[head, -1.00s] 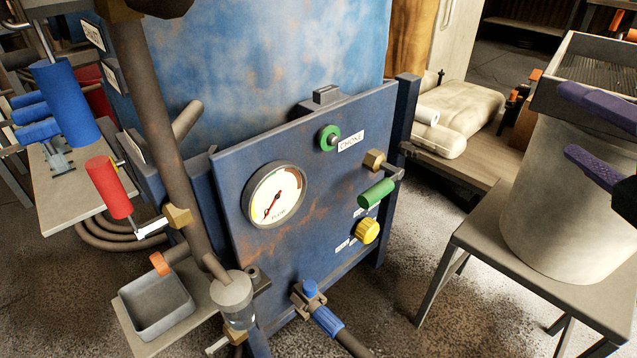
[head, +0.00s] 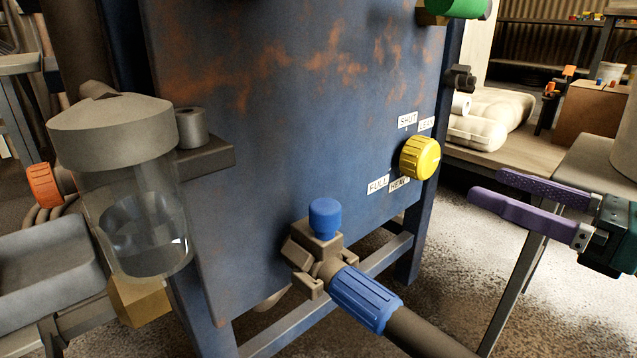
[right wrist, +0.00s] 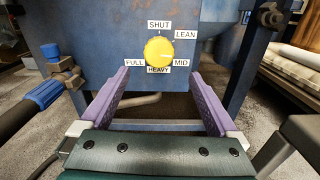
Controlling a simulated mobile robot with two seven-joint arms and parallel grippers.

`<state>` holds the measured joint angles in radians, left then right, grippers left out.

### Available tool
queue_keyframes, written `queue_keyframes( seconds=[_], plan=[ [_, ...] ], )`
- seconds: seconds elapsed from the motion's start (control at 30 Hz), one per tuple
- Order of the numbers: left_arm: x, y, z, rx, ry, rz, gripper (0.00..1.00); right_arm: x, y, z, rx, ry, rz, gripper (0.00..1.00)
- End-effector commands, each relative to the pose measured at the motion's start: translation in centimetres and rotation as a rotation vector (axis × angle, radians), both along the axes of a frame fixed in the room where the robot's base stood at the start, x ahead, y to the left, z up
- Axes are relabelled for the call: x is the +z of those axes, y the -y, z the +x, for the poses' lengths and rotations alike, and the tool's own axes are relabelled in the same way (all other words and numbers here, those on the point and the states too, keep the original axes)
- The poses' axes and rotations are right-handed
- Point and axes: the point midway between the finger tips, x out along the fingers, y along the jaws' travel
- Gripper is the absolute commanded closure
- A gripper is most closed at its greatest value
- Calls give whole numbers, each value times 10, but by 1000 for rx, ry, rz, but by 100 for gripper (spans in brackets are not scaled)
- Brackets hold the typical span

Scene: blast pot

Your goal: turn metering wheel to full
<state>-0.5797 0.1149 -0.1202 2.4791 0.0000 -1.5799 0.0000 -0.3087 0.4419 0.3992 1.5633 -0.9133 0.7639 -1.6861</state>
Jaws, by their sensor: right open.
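The yellow metering wheel (head: 420,157) is a ribbed knob on the lower right of the blue panel (head: 300,150). It also shows in the right wrist view (right wrist: 159,50), ringed by labels: SHUT above, LEAN upper right, MID right, HEAVY below, FULL (right wrist: 135,62) at left. I cannot tell clearly which label the wheel points to. My right gripper (head: 484,182), with purple fingers, is open and empty. It stands to the right of the wheel in the head view, apart from it. In the right wrist view the wheel lies ahead, between the fingers' directions. My left gripper is out of view.
A blue-capped valve (head: 325,217) with a blue hose coupling (head: 365,298) sticks out below the panel, left of the wheel. A clear-walled jar (head: 145,230) and grey tray (head: 45,275) are at left. A table (head: 595,165) stands at right, close to my right arm.

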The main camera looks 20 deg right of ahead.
Motion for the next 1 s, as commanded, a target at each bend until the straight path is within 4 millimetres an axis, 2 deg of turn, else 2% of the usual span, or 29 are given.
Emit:
queue_keyframes(
  seconds=[0.17,0.4,0.6,0.77,1.0],
  plan=[
    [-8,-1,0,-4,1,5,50,-3,-6,14,7,5,-8,4],
    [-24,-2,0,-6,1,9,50,-4,-24,57,5,5,-7,4],
    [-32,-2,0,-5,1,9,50,-2,-34,83,3,3,-5,4],
    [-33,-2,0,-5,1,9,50,-2,-38,91,3,1,-4,4],
    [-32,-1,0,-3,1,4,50,-1,-38,91,2,0,-4,4]
  ],
)
